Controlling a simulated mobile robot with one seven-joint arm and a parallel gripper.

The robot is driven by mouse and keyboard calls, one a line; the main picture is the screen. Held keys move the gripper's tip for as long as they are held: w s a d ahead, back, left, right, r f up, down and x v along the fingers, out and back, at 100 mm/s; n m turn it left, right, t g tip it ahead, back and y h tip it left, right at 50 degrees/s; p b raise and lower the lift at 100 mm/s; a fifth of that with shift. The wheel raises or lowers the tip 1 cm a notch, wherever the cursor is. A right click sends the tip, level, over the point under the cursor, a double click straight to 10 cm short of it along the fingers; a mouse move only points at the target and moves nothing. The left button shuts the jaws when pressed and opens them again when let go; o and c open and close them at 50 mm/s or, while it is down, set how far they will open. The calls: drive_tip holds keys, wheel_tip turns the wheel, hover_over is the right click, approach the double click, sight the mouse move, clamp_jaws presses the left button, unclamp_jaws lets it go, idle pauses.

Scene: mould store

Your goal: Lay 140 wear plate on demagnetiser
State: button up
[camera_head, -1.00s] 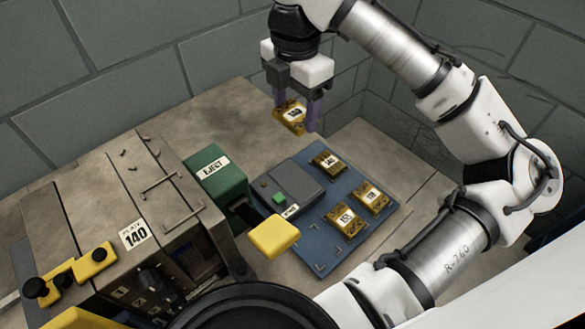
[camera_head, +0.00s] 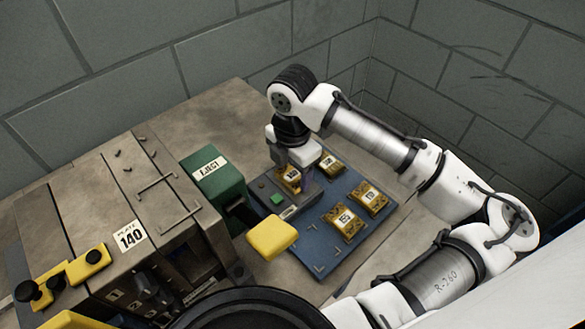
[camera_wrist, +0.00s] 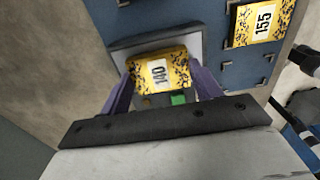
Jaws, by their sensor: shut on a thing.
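The wear plate, a yellow and black block labelled 140 (camera_head: 290,178), is held between the purple fingers of my gripper (camera_head: 293,181). In the wrist view the plate (camera_wrist: 160,72) shows its 140 label upward between both fingers (camera_wrist: 163,88). The demagnetiser, a grey box (camera_head: 262,186) with a green button, lies directly beneath. In the wrist view its grey surface (camera_wrist: 128,50) shows around the plate, with the button (camera_wrist: 178,99) near the plate's lower edge. I cannot tell whether the plate touches the top or hangs just above it.
Several other yellow plates lie on the blue mat (camera_head: 312,232), one labelled 155 (camera_wrist: 265,22). Left stand a green EJECT block (camera_head: 213,180), a yellow pad (camera_head: 271,238) and a large machine labelled plate 140 (camera_head: 108,215). Bare bench lies behind.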

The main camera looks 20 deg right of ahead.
sight(293, 175)
drive_tip(key=shift+f, duration=0.15)
drive_tip(key=shift+f, duration=0.15)
drive_tip(key=o, duration=1.3)
wheel_tip(293, 175, up, 12)
drive_tip(key=shift+r, duration=0.25)
